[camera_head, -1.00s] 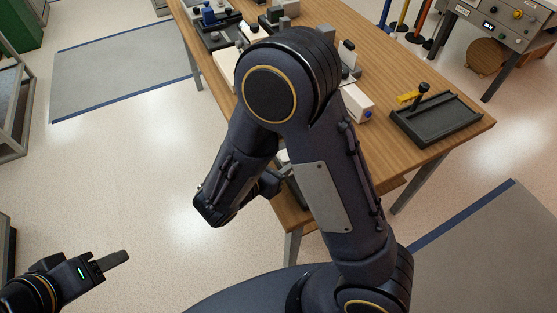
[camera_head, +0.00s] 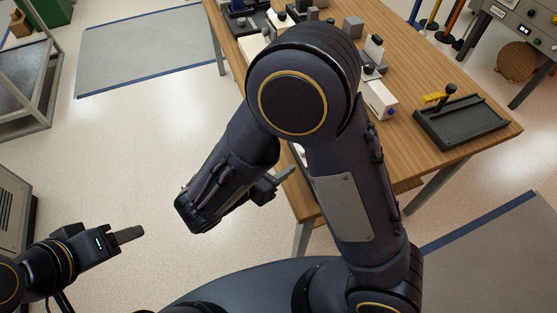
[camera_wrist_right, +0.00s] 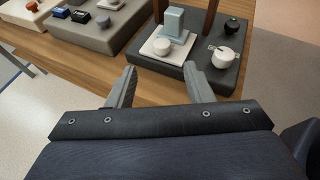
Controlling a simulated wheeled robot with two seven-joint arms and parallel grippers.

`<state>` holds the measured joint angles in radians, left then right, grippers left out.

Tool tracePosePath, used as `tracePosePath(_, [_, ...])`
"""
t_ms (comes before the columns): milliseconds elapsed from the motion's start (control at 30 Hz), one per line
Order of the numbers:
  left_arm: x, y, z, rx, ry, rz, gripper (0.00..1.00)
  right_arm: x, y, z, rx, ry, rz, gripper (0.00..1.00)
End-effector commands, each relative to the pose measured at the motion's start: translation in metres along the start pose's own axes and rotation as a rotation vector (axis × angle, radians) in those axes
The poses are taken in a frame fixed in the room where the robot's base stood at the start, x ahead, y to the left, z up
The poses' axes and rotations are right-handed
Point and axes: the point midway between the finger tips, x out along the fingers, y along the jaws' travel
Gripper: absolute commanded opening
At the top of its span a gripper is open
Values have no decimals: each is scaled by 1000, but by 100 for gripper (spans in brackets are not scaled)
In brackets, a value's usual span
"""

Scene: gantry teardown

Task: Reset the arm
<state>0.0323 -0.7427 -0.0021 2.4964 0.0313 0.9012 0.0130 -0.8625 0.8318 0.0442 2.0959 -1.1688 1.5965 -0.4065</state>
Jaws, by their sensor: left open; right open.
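My right arm is folded across the middle of the head view, with its elbow high in front of the wooden table (camera_head: 440,75). My right gripper (camera_head: 282,180) shows partly behind the forearm, near the table's near left edge. In the right wrist view the right gripper (camera_wrist_right: 160,84) has its two fingers apart with nothing between them. Beyond the fingertips is a dark grey block (camera_wrist_right: 225,76) bearing a white plate (camera_wrist_right: 158,54) and a white knobbed part (camera_wrist_right: 222,57). My left gripper (camera_head: 128,235) is open and empty over the floor at the lower left.
A dark tray (camera_head: 470,125) with a yellow-and-black tool sits on the table's right side. A white block (camera_head: 378,98) is near the table's middle. A control cabinet (camera_head: 520,30) stands at the upper right. A metal-framed rack (camera_head: 30,90) stands left. The floor between is clear.

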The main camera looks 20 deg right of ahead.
Motion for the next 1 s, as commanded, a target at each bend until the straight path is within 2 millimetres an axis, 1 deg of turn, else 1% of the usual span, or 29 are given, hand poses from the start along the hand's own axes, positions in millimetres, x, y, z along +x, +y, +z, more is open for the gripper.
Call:
tracePosePath(367, [0, 0, 0, 0, 0, 0, 50, 1, -1, 2, 7, 6, -6, 47])
tracePosePath(467, [-3, 1, -2, 0, 0, 0, 50, 8, -12, 11, 63, 60, -58, 47])
tracePosePath(533, [-6, 3, -3, 0, 0, 0, 50, 16, -28, 22, 147, 140, -133, 47])
tracePosePath(567, [-8, 4, -4, 0, 0, 0, 50, 20, -37, 27, 197, 185, -175, 47])
tracePosePath(633, [-12, 6, -6, 0, 0, 0, 50, 28, -62, 38, 337, 304, -286, 47])
tracePosePath(700, [-16, 8, -8, 0, 0, 0, 50, 31, -88, 46, 498, 432, -407, 47])
tracePosePath(767, [-20, 9, -10, 0, 0, 0, 50, 31, -107, 50, 645, 537, -504, 47])
tracePosePath(800, [-22, 10, -11, 0, 0, 0, 50, 28, -118, 53, 746, 604, -568, 47])
tracePosePath(867, [-26, 12, -13, 0, 0, 0, 50, 23, -132, 57, 904, 702, -658, 47])
tracePosePath(900, [-28, 13, -14, 0, 0, 0, 50, 19, -140, 60, 1011, 765, -715, 47])
tracePosePath(967, [-31, 14, -16, 0, 0, 0, 50, 11, -149, 66, 1179, 854, -794, 47])
tracePosePath(1000, [-34, 15, -17, 0, 0, 0, 50, 6, -153, 70, 1294, 911, -844, 47])
